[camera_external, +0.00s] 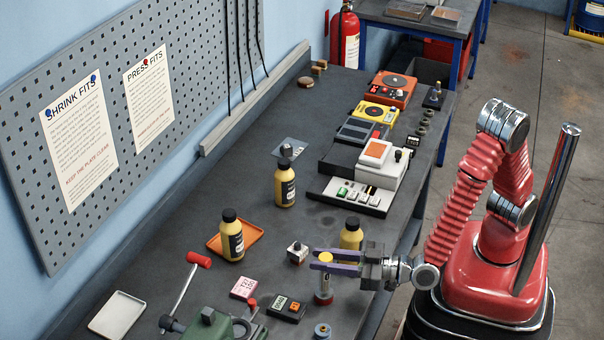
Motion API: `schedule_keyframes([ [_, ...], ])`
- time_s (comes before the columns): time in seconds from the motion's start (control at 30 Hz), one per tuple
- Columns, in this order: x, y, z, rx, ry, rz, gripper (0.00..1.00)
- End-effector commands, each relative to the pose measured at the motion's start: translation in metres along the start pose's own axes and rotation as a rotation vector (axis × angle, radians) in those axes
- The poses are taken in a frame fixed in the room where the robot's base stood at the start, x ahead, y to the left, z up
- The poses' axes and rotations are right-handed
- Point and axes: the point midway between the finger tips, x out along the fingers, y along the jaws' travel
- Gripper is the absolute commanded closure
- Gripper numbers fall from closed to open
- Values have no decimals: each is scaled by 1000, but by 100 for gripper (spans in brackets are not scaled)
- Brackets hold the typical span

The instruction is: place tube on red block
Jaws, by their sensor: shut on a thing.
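My gripper (322,260) reaches left over the bench's front part, its two purple fingers shut on an upright tube (325,283). A small dark red piece (323,298) shows directly at the tube's lower end. I cannot tell whether it is the red block under the tube or part of the tube, nor whether there is a gap. No other plain red block stands out clearly.
A yellow bottle (350,236) stands just behind my gripper. A small black device (286,308), a pink card (244,287) and a green vise (208,326) lie to the left. A bottle stands on an orange tray (253,233). A white instrument (380,167) is farther back.

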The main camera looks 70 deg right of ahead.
Motion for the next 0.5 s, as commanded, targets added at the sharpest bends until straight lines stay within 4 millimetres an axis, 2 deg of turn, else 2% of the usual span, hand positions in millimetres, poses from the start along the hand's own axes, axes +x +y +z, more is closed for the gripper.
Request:
schedule_keyframes([
  [0.1,0,0,6,1,0,0,100],
  [0.47,0,0,8,1,1,0,100],
  [0.5,0,0,8,1,0,0,72],
])
